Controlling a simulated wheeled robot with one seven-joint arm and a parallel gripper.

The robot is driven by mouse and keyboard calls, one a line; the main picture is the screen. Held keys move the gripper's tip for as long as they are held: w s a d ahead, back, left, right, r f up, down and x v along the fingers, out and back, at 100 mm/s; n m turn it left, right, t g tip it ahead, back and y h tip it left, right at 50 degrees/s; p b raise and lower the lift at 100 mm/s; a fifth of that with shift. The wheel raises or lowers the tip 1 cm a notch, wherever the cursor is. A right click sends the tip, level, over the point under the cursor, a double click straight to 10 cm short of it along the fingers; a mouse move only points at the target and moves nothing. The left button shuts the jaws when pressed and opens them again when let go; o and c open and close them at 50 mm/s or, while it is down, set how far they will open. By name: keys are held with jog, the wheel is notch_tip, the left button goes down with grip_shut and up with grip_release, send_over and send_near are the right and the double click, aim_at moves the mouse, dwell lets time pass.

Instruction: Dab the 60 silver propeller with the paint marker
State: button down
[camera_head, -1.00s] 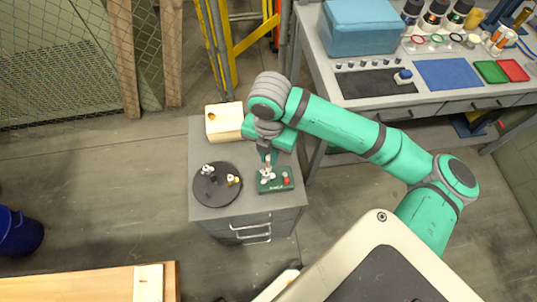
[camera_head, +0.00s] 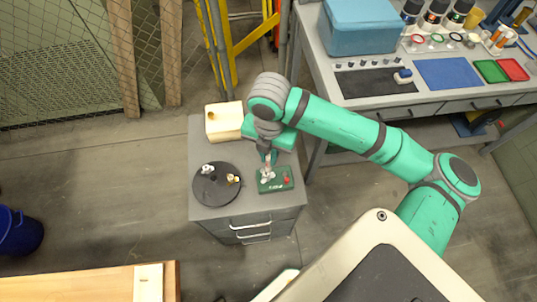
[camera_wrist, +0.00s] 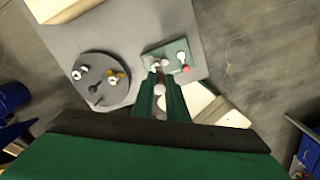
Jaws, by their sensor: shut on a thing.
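My gripper (camera_head: 267,164) is shut on a slim, pale paint marker, whose round white end (camera_wrist: 159,89) shows between the fingers in the wrist view. It points down over the left part of a small green block (camera_head: 275,180). A silver propeller (camera_head: 266,178) sits on that block, right under the marker. The block also shows in the wrist view (camera_wrist: 152,54). I cannot tell whether the marker tip touches the propeller. I cannot read which propeller is the 60. Another silver propeller (camera_head: 207,169) and a gold one (camera_head: 233,179) sit on a round black disc (camera_head: 216,194) to the left.
The block carries a red knob (camera_head: 286,180) at its right. Block and disc stand on a grey cabinet (camera_head: 200,130) with a cream box (camera_head: 224,121) at its back. A workbench (camera_head: 432,103) with paints and a blue case (camera_head: 361,35) stands at the right.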

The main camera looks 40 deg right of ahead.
jog(key=shift+f, duration=0.3)
dwell(1.5)
jog(key=shift+r, duration=2.5)
